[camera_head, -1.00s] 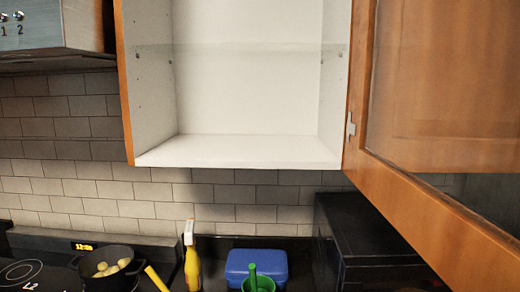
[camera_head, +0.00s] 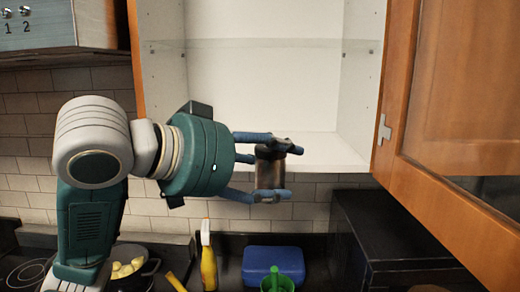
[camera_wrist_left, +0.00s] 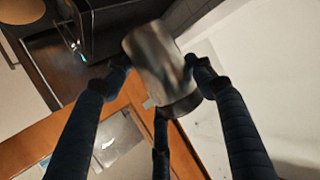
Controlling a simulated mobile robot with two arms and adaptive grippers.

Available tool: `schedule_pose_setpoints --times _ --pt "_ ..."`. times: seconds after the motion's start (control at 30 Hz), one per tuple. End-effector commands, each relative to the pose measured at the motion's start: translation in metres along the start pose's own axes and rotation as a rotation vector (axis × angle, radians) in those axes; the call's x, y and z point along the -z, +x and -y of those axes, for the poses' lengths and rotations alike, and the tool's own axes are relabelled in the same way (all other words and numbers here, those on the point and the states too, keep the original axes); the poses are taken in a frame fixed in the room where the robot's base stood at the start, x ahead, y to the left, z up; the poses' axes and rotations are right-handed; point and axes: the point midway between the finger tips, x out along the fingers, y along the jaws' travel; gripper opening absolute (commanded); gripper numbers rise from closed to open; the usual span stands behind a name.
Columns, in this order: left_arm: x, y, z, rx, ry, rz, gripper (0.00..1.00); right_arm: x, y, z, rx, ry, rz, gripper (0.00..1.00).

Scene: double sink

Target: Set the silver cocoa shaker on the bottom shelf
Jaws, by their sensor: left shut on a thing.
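The silver cocoa shaker (camera_head: 270,167) is a small dark metallic cylinder. My left gripper (camera_head: 279,172) is shut on it, with blue fingers on either side, and holds it about upright in front of the cabinet's bottom shelf (camera_head: 330,152). In the left wrist view the shaker (camera_wrist_left: 160,65) shows between the fingertips, with a blurred silver side and a dark end. The white bottom shelf is bare where it shows; the gripper and shaker hide its left part. My right gripper is not in view.
An open wooden cabinet door (camera_head: 440,130) stands at the right. A clear upper shelf (camera_head: 265,43) spans the cabinet. Below are a black appliance (camera_head: 395,235), a blue box (camera_head: 262,260), a yellow spray bottle (camera_head: 208,262) and a pot (camera_head: 145,265) on the stove.

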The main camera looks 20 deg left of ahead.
Motion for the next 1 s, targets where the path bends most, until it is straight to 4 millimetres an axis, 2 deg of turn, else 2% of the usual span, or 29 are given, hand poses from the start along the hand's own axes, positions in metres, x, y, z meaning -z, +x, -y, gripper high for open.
schedule_pose_setpoints --times 0.03,0.2,0.33,0.43,0.53,0.67,1.0 --pt "0.022 -0.012 -0.002 0.040 -0.005 -0.012 0.28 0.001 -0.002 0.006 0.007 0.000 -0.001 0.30" --pt "0.061 -0.041 -0.001 0.158 -0.054 -0.007 0.28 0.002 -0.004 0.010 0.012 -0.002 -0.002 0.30" --pt "0.077 -0.056 -0.001 0.213 -0.077 -0.004 0.28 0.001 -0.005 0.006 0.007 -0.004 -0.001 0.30" --pt "0.083 -0.059 0.001 0.232 -0.088 0.000 0.28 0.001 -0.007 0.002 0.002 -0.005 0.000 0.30" --pt "0.088 -0.052 0.009 0.234 -0.094 0.004 0.28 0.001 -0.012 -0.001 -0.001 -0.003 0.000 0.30" --pt "0.095 -0.030 0.031 0.227 -0.097 0.008 0.28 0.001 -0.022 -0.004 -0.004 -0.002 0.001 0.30" --pt "0.118 0.025 0.101 0.238 -0.093 0.007 0.28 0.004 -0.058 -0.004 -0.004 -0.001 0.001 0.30"
